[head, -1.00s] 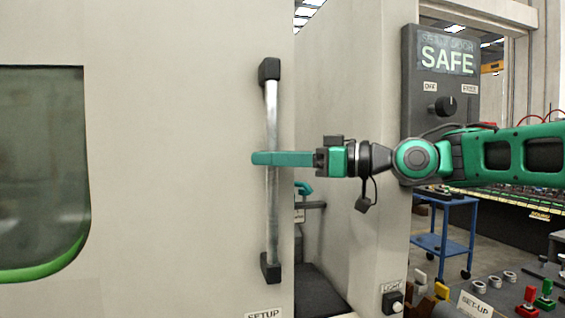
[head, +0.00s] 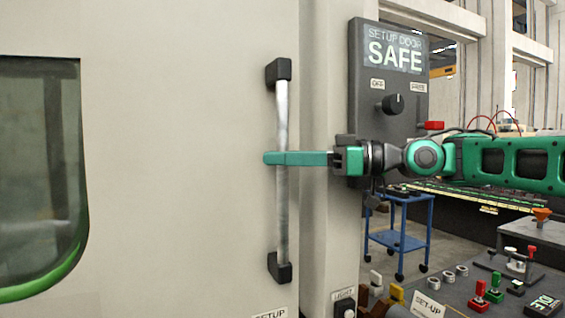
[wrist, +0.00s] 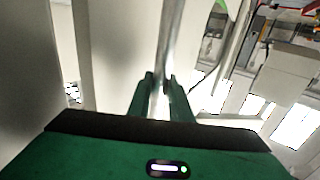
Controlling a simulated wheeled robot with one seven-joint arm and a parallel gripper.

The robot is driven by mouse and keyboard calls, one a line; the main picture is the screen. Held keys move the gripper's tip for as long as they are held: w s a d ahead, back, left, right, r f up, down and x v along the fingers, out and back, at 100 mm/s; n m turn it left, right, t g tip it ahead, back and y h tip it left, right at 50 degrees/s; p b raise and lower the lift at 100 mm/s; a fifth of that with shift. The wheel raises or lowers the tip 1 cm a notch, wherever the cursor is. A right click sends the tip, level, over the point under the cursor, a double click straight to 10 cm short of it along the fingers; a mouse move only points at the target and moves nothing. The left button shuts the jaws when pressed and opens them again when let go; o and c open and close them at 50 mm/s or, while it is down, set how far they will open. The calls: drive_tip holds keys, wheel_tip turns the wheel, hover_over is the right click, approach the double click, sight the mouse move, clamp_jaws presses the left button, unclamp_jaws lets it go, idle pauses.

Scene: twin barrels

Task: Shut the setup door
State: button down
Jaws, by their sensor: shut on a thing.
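The setup door (head: 180,160) is a large pale panel with a dark window at its left. Its right edge is up against the pale frame post (head: 328,230), and no gap shows between them in the head view. A vertical metal handle (head: 281,220) with black end mounts is near that edge. My gripper (head: 272,158) comes from the right and is shut on the handle around its middle. In the wrist view the green fingers (wrist: 162,95) are on both sides of the handle bar (wrist: 171,45).
A dark control panel (head: 390,70) reading "SETUP DOOR SAFE" with a knob is on the post, behind my arm. A bench (head: 460,305) with colored switches and rings is at lower right. A blue cart (head: 400,235) stands behind.

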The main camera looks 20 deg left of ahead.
drive_tip(key=shift+w+r, duration=0.15)
drive_tip(key=c, duration=1.6)
unclamp_jaws()
drive_tip(key=shift+d, duration=0.1)
drive_tip(key=shift+v, duration=5.35)
drive_tip(key=shift+c, duration=0.7)
